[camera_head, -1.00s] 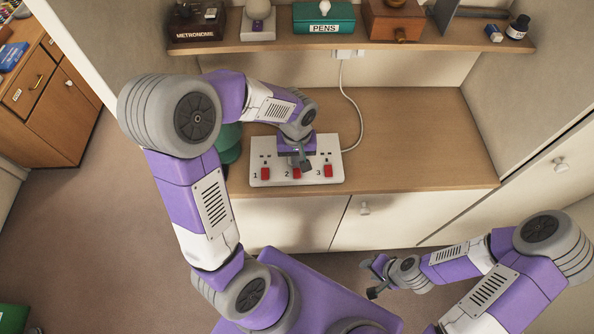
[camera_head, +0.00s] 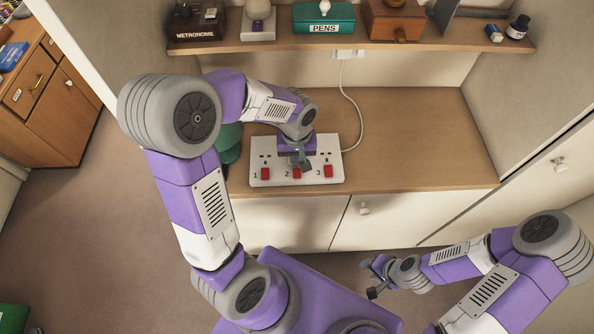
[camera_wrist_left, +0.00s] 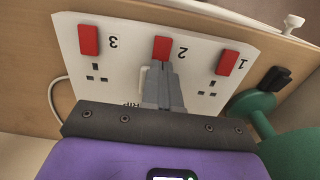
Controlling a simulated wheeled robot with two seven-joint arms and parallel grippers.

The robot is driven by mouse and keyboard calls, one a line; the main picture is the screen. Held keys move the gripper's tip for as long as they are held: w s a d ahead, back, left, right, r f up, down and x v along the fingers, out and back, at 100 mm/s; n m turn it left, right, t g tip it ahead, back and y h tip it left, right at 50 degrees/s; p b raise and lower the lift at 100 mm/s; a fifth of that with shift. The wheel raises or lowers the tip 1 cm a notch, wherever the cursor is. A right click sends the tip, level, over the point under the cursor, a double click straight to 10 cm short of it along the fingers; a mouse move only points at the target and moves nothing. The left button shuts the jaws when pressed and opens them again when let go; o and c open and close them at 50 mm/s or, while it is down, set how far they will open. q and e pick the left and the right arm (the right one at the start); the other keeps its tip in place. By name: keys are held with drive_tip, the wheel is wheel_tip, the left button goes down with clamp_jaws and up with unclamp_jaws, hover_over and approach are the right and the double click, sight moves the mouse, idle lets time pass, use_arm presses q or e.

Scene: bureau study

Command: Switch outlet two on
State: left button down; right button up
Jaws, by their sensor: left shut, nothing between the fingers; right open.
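A white power strip (camera_head: 331,157) lies on the wooden counter, with outlets numbered 1, 2 and 3 and a red switch at each. Switch two (camera_head: 297,173) is in the middle; it also shows in the left wrist view (camera_wrist_left: 161,49). Switch one (camera_head: 265,174) is to its left and switch three (camera_head: 328,171) to its right. My left gripper (camera_head: 304,164) is shut and empty, its fingertips right by switch two; in the left wrist view the tips (camera_wrist_left: 159,66) meet its lower edge. I cannot tell whether they touch. My right gripper (camera_head: 373,278) is open and empty, away from the counter.
A green object (camera_head: 229,145) stands close to the strip's left end. A white cable (camera_head: 355,115) runs from the strip to the wall. A shelf (camera_head: 350,47) with several objects overhangs the back. The counter's right side (camera_head: 425,140) is clear.

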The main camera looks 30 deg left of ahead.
use_arm(q)
drive_tip(key=shift+f+b, duration=0.8)
drive_tip(key=shift+f, duration=0.15)
idle(0.4)
drive_tip(key=shift+r+p, duration=2.85)
drive_tip(key=shift+r, duration=0.7)
